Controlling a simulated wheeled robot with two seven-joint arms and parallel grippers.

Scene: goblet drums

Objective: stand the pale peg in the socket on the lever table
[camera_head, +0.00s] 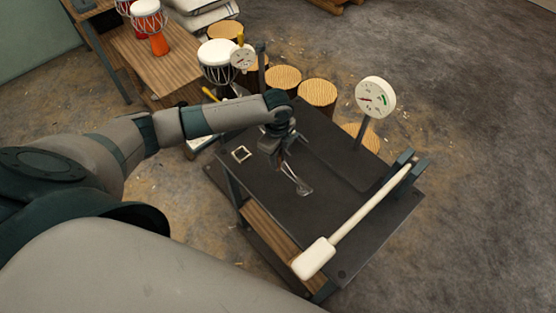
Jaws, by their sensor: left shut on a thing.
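The lever table (325,212) has a dark top, set at the middle right. A small pale square frame, which looks like the socket (241,153), lies near its left edge. My left gripper (301,187) is over the middle of the table, to the right of the socket and apart from it. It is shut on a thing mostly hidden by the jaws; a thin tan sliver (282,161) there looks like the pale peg. I cannot tell its tilt. My right gripper is not in view.
A long pale lever (370,204) with a thick handle (314,259) runs along the table's right side to a dark bracket. A round dial (375,97) stands at the back. Log stumps (317,93) and drums (217,57) stand behind. The table's front middle is clear.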

